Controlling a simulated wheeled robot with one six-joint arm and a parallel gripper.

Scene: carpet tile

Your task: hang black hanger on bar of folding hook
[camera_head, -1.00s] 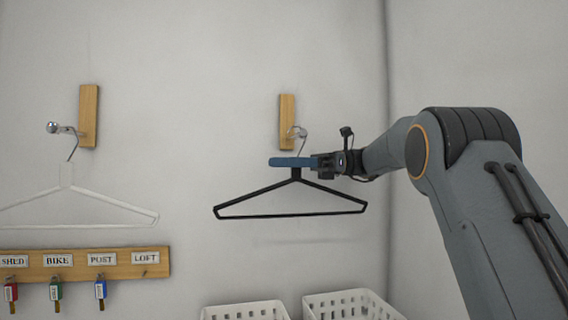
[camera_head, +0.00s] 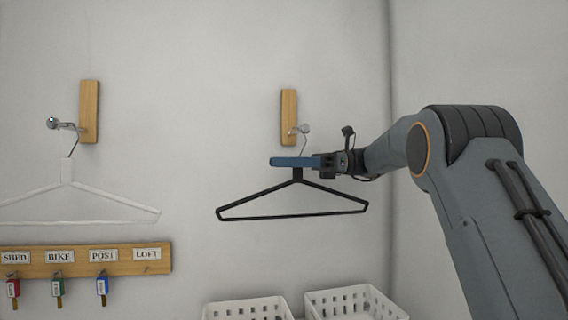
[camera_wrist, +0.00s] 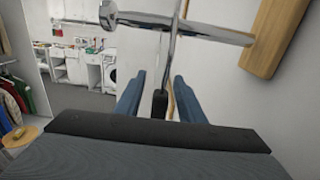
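The black hanger (camera_head: 292,214) hangs level against the pale wall in the head view. Its metal hook (camera_head: 303,146) rises to the bar of the right folding hook (camera_head: 301,129), which stands out from a wooden block (camera_head: 289,117). In the wrist view the hook wire (camera_wrist: 173,58) crosses the chrome bar (camera_wrist: 205,33) between its round end knob and the wood. My gripper (camera_wrist: 160,82) is around the hanger's black neck (camera_wrist: 160,104), with a gap showing on both sides between the blue fingers. In the head view my gripper (camera_head: 290,162) is above the hanger's shoulders.
A left folding hook (camera_head: 62,125) on a wooden block holds a white hanger (camera_head: 68,184). Below it is a labelled key board (camera_head: 90,261) with several keys. Two white baskets (camera_head: 247,310) (camera_head: 350,300) stand low. A wall corner is on the right.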

